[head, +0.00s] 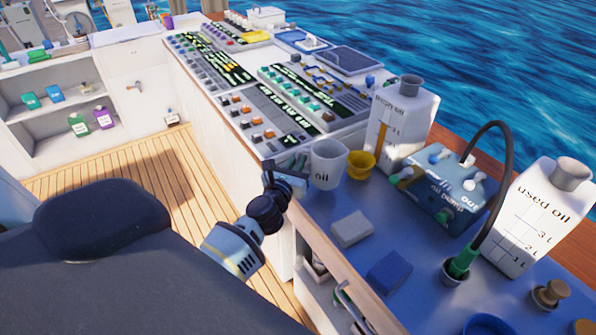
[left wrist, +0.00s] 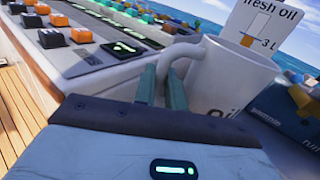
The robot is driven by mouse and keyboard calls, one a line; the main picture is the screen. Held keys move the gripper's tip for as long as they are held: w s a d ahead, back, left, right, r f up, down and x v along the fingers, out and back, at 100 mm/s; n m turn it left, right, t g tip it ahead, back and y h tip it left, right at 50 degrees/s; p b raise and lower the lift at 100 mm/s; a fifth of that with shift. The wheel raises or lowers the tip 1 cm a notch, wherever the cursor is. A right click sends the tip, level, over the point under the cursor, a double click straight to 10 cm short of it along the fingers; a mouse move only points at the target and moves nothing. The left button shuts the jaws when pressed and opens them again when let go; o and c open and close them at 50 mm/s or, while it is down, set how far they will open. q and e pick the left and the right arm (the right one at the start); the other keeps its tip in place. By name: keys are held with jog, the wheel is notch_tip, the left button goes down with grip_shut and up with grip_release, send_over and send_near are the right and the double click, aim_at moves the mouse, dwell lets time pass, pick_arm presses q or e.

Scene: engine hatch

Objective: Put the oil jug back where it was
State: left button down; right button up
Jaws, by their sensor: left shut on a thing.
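The oil jug (head: 326,165) is a white cup-shaped jug marked "oil", upright at the left edge of the blue worktop. I cannot tell whether its base touches the worktop. My left gripper (head: 302,176) reaches it from the left and is shut on its handle. In the left wrist view the green-grey fingers (left wrist: 163,87) close on the handle of the jug (left wrist: 222,82), whose open rim faces up. The jug's far side and inside are mostly hidden. My right gripper is not in view.
A yellow cup (head: 361,164) stands close right of the jug, before the fresh oil canister (head: 402,122). A blue pump box (head: 445,190), hose and used oil canister (head: 535,215) stand further right. A white block (head: 351,229) and a blue block (head: 389,271) lie in front.

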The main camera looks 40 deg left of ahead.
pick_arm(q)
jog(key=shift+w+r, duration=0.1)
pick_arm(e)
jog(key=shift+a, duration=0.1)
pick_arm(q)
jog(key=shift+f+b, duration=1.1)
jog(key=shift+f, duration=0.85)
jog(key=shift+r, duration=0.15)
jog(key=c, duration=1.6)
grip_release()
jog(key=shift+o, duration=0.7)
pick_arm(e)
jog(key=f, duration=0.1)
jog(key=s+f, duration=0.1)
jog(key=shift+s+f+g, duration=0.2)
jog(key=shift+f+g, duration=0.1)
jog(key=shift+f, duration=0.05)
